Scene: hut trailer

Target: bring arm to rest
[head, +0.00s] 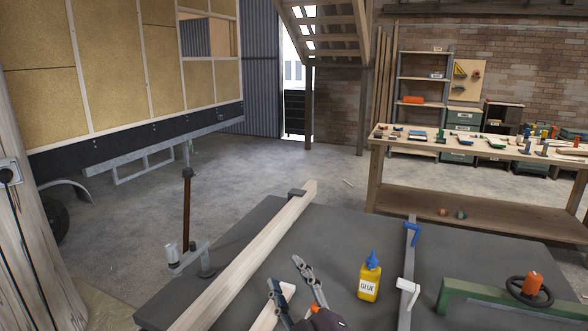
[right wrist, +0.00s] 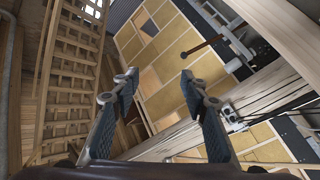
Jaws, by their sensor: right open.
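My right gripper (head: 286,273) is over the near part of the dark worktable (head: 345,232). Its two fingers are spread apart and nothing is between them. In the right wrist view the gripper (right wrist: 159,78) also shows open and empty, with the trailer wall and wooden stairs behind it. A short pale wood piece (head: 268,318) shows under and beside the fingers; I cannot tell whether they touch it. My left gripper is not in view.
On the worktable are a long wooden beam (head: 255,255), a yellow glue bottle (head: 369,280), a bar clamp (head: 409,265) and a green frame clamp (head: 470,295). Another clamp (head: 187,215) stands at the left edge. A tool bench (head: 385,180) is behind, with open floor (head: 290,165) between.

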